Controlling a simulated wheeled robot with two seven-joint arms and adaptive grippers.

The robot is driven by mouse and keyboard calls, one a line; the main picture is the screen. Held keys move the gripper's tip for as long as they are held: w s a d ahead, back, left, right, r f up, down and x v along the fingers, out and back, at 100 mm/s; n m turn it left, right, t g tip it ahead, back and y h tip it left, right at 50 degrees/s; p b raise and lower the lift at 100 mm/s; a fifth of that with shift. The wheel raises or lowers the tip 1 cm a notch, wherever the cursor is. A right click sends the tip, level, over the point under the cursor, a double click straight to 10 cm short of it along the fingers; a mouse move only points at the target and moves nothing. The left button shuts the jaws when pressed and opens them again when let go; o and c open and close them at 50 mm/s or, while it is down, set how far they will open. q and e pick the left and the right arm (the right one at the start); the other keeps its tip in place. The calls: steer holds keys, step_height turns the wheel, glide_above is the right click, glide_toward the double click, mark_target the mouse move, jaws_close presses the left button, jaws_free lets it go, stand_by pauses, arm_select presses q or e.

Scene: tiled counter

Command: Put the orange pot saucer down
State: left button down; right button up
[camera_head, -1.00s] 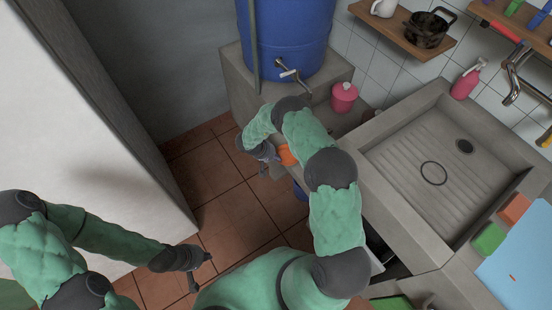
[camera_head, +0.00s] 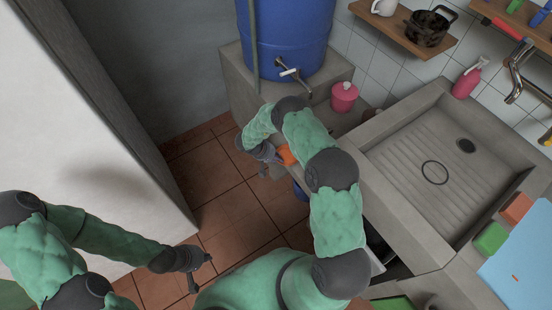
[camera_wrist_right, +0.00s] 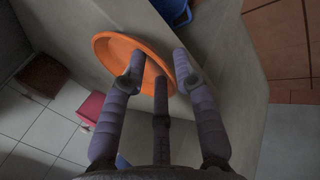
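The orange pot saucer (camera_head: 286,155) is at the concrete ledge below the blue barrel, partly hidden by my right arm and hand. In the head view my right gripper (camera_head: 268,160) points down beside the saucer. My left gripper (camera_head: 201,271) is open and empty above the floor tiles.
The blue barrel (camera_head: 290,35) with a tap stands on a concrete block. A pink container (camera_head: 344,97) is on the ledge to the right. The concrete sink (camera_head: 415,165) lies further right. Brown floor tiles (camera_head: 230,215) are open on the left.

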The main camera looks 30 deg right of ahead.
steer(key=w+p+v, duration=0.1)
steer(key=p+v, duration=0.4)
steer(key=v, duration=0.5)
steer(key=s+a+r+m+y, duration=0.1)
steer(key=s+a+y, duration=0.2)
steer(key=s+a, duration=0.45)
steer(key=s+a+t+y, duration=0.1)
steer(key=s+a+y, duration=0.3)
steer(key=s, duration=0.6)
steer(key=s+a+r+m+y, duration=0.1)
steer(key=s+a+y, duration=0.3)
steer(key=s, duration=0.5)
steer(key=w+d+f+m+t+h, duration=0.1)
steer(key=w+d+m+t+h, duration=0.55)
steer(key=w+d+m, duration=1.35)
step_height(320, 180, down, 9)
steer(key=d+m+g+h+b, duration=0.1)
steer(key=d+m+b, duration=0.1)
steer(key=b, duration=0.3)
steer(key=shift+w+d+f+g+h, duration=0.2)
steer(key=shift+w+f+g+h, duration=0.05)
steer(key=shift+g+h, duration=0.1)
